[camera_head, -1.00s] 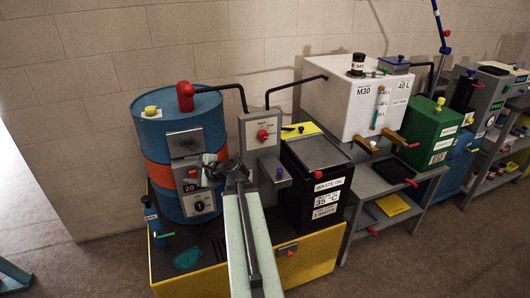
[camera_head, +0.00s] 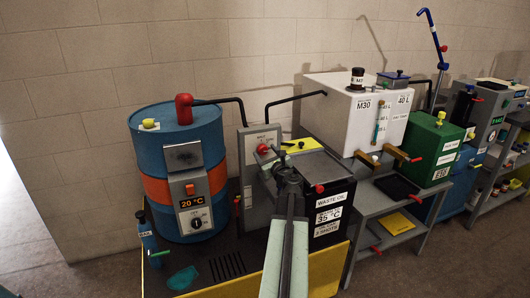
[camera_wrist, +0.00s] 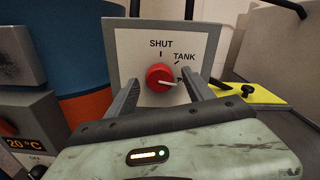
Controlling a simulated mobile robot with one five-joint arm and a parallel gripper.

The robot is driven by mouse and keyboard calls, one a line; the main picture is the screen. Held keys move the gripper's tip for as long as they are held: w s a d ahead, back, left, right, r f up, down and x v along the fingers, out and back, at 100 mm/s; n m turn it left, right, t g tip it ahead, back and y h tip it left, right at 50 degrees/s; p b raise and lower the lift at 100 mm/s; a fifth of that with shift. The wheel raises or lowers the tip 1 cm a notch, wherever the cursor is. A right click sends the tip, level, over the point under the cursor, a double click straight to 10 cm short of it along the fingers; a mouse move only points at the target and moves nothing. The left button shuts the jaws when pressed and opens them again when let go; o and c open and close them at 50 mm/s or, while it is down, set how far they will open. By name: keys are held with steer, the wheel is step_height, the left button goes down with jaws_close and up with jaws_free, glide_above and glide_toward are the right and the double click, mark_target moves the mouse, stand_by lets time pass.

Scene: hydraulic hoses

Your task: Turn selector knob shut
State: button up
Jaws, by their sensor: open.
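The red selector knob (camera_wrist: 160,77) sits on a pale panel (camera_wrist: 128,45) marked SHUT at the top and TANK at upper right. A third label further right is partly hidden by a finger. The knob's white pointer mark points right, towards that third label, away from SHUT. My gripper (camera_wrist: 162,82) is open, with one finger on each side of the knob; I cannot tell whether they touch it. In the head view the knob (camera_head: 262,148) shows on the grey panel box (camera_head: 246,138), with my gripper (camera_head: 272,160) just in front.
A blue and orange drum (camera_head: 150,150) stands left of the panel. A black waste oil box (camera_head: 330,208) is close on the right, with a yellow piece (camera_head: 304,145) behind.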

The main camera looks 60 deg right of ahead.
steer(key=shift+x, duration=0.85)
steer(key=shift+s, duration=0.1)
